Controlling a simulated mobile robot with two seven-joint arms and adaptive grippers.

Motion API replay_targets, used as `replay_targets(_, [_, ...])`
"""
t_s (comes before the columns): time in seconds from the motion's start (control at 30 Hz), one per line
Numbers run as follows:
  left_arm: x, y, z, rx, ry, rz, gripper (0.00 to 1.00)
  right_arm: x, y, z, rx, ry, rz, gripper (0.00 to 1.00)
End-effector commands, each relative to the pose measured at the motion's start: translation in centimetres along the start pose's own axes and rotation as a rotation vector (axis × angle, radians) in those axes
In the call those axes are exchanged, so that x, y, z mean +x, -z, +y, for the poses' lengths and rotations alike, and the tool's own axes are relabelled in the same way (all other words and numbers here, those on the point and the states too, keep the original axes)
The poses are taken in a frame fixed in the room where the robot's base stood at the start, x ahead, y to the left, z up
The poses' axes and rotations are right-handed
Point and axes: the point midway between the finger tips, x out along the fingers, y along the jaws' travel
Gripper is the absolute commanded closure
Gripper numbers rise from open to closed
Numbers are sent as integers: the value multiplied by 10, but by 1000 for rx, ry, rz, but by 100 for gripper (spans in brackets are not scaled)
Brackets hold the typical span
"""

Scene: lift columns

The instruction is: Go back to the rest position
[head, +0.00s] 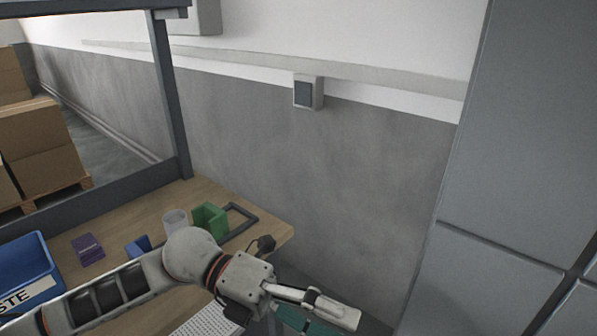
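My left gripper (335,311) comes in from the left on its grey arm, over the right end of the wooden table. Its fingers point to the lower right, past the table's edge. No held object shows at the fingertips. My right gripper is not in view.
The wooden table (150,206) holds a blue bin (22,262), a purple box (88,249), a clear cup (175,221), a green holder (209,221) and a dark frame (243,212). A blue object (138,246) is partly behind my arm. Grey panels (510,130) stand at right.

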Motion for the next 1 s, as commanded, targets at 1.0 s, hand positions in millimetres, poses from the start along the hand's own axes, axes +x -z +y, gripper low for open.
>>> replay_targets(1.0, [-183,66,305,-1484,817,-1633,18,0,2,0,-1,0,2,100])
